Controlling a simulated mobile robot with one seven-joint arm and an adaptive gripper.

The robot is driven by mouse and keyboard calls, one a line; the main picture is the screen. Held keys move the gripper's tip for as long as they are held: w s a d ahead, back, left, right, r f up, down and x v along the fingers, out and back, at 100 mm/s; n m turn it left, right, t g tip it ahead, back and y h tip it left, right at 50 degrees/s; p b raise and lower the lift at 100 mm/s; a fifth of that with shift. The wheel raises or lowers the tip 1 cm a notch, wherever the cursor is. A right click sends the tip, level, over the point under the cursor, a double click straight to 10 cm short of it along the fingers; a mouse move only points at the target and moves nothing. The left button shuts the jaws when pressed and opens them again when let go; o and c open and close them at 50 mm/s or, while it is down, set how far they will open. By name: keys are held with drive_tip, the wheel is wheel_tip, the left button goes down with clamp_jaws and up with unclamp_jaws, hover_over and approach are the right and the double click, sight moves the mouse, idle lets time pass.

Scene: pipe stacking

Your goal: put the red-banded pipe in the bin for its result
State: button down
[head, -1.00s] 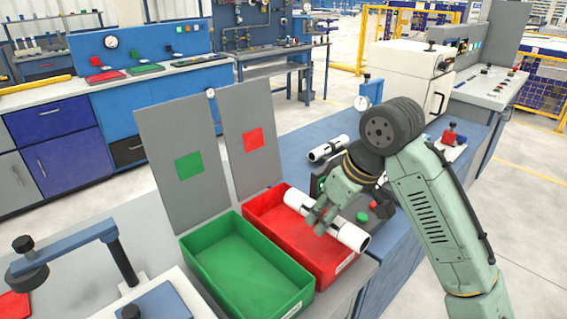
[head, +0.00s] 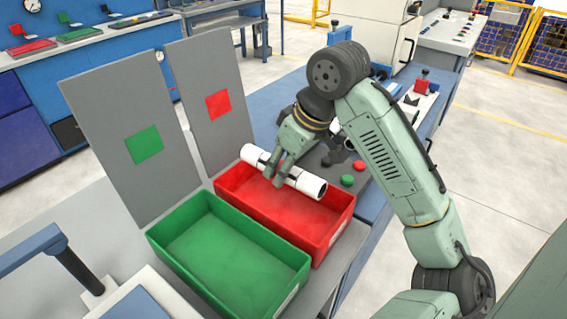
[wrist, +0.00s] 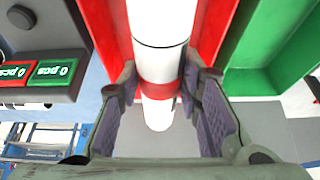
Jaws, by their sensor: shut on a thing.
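The red-banded pipe is a white tube (head: 306,184) held across and above the back part of the red bin (head: 335,235) in the head view. My gripper (head: 277,168) is shut on it near its middle. In the wrist view the pipe (wrist: 160,22) runs between the two fingers, with its red band (wrist: 158,92) between the finger pads. In the head view the fingers hide the band. The green bin (head: 205,278) stands left of the red bin, and both look empty.
Upright grey panels with a green square (head: 145,145) and a red square (head: 218,105) stand behind the bins. A green button (head: 347,180) and a red button (head: 360,165) sit right of the red bin. The wrist view shows a count display (wrist: 50,72).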

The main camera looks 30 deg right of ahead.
sight(296, 169)
drive_tip(key=shift+f+b, duration=1.75)
drive_tip(key=shift+f, duration=1.2)
drive_tip(key=shift+f, duration=0.1)
drive_tip(key=c, duration=1.1)
unclamp_jaws()
drive_tip(key=v, duration=1.2)
drive_tip(key=shift+s, duration=0.1)
